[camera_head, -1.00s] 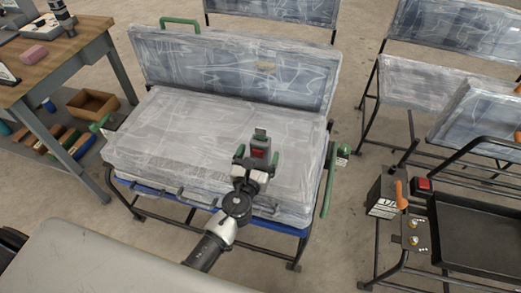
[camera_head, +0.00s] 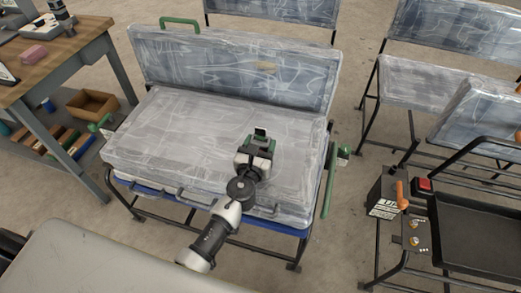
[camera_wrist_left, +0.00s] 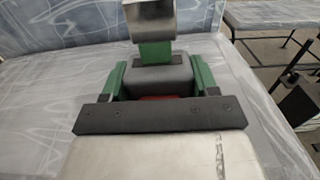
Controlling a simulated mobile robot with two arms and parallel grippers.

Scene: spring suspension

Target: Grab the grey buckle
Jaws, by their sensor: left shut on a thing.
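The grey buckle (camera_wrist_left: 158,74) sits between the green-sided fingers of my left gripper (camera_head: 259,143) in the wrist view. A strip of its red button shows at the lower edge, behind the dark gripper bar. A green piece and a metal plate (camera_wrist_left: 150,20) stand up beyond the grey body. My left gripper is shut on the buckle, over the right part of the plastic-wrapped seat (camera_head: 185,135). In the head view the gripper hides most of the buckle. My right gripper is not in view.
The wrapped backrest (camera_head: 235,70) rises behind the seat. A green armrest (camera_head: 329,180) stands at the seat's right side. A wooden workbench (camera_head: 75,45) is at the left, and a black tray (camera_head: 480,235) is at the right.

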